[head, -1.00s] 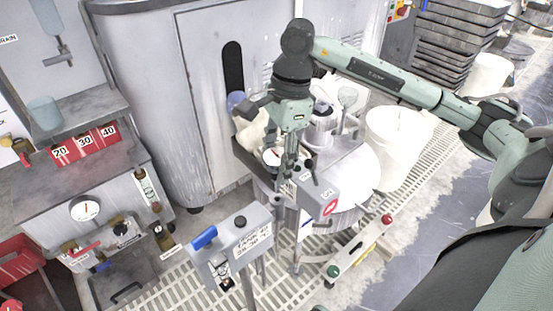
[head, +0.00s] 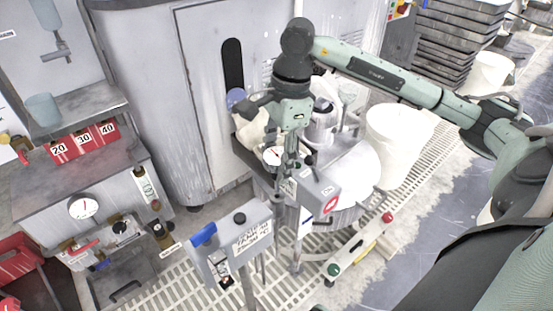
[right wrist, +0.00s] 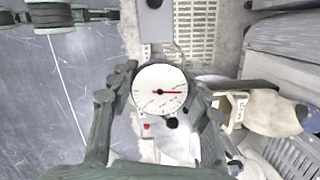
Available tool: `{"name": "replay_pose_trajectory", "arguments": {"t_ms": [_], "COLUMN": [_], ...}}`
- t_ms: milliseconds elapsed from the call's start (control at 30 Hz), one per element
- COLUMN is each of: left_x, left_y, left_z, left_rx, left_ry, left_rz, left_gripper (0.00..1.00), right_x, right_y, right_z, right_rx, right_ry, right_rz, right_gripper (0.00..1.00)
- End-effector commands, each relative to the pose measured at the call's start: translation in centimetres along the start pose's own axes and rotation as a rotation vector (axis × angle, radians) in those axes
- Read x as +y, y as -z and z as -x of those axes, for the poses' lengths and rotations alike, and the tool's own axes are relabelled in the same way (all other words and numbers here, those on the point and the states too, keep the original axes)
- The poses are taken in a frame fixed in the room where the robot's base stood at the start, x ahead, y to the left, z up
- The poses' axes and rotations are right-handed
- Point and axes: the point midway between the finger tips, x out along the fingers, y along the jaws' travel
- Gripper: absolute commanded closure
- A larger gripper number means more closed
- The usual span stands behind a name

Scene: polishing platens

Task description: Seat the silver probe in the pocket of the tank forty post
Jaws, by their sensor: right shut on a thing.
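My right gripper (head: 284,150) reaches down at the middle of the head view and is shut on the probe. The probe's round white dial (head: 272,156) with a red needle shows beside the fingers. In the right wrist view the dial (right wrist: 160,91) faces the camera between the two fingers (right wrist: 160,100). The probe's stem and tip cannot be made out clearly. A grey post box (head: 316,190) with a red round sign stands just below and right of the gripper. Another post box (head: 238,246), with a blue handle and a label, stands nearer. I cannot read which post is tank forty. My left gripper is out of view.
A round metal tank (head: 352,180) stands behind the gripper, with a white bucket (head: 398,140) to its right. A low bar with red and green knobs (head: 362,243) lies in front of the tank.

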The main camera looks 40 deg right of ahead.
Motion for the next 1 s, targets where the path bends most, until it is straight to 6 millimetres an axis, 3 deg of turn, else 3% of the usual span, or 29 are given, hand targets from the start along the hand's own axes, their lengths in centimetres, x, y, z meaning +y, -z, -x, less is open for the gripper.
{"name": "replay_pose_trajectory", "arguments": {"t_ms": [1000], "left_x": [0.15], "left_y": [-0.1], "left_z": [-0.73], "left_rx": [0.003], "left_ry": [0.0], "left_rz": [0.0], "left_gripper": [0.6], "right_x": [0.0], "right_y": [-0.01], "right_z": [0.02], "right_rx": [0.0], "right_ry": [0.0], "right_rz": [0.0], "right_gripper": [0.82]}}
